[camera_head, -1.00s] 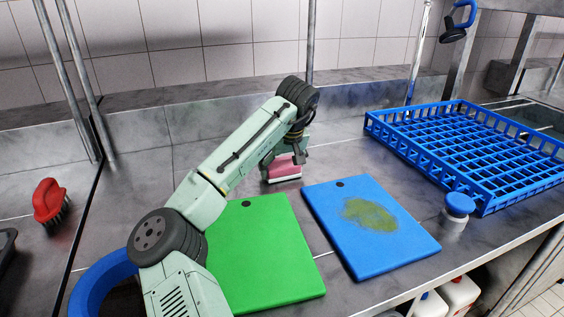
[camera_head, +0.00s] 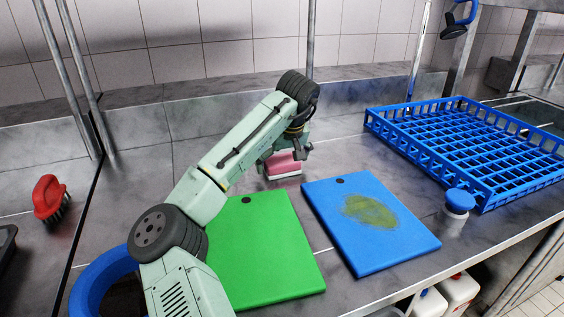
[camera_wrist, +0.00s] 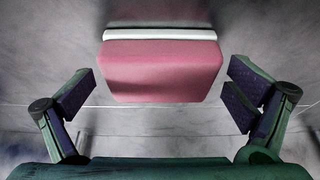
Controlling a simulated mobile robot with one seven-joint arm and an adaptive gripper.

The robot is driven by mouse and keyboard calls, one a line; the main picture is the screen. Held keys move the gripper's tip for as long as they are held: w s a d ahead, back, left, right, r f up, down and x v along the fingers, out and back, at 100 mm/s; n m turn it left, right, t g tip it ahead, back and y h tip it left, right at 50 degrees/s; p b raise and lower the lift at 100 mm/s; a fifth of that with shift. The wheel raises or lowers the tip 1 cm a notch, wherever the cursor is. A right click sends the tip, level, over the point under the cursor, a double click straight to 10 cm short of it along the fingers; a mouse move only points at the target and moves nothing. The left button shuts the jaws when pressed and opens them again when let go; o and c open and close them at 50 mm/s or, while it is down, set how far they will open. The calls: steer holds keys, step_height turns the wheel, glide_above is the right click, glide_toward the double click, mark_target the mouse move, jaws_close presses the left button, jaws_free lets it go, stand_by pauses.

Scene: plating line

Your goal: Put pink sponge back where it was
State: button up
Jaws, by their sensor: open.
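The pink sponge (camera_head: 284,163) rests on the steel counter behind the two cutting boards. It has a white layer along one side, clear in the wrist view (camera_wrist: 162,72). My gripper (camera_head: 284,158) is at the sponge, partly hidden by my own wrist in the head view. In the wrist view my gripper (camera_wrist: 160,97) is open, with one finger on each side of the sponge and a visible gap on both sides. The fingers do not touch the sponge.
A green board (camera_head: 262,250) and a blue board (camera_head: 340,240) with a greenish stain lie in front. A blue rack (camera_head: 480,150) and a blue-capped container (camera_head: 457,208) stand to the right. A red brush (camera_head: 48,198) is at far left. Counter behind the boards is mostly clear.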

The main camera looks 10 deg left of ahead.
steer(key=b+v, duration=0.1)
steer(key=v, duration=1)
steer(key=shift+s+r+b, duration=0.15)
steer(key=shift+r+b, duration=0.2)
steer(key=shift+d, duration=0.15)
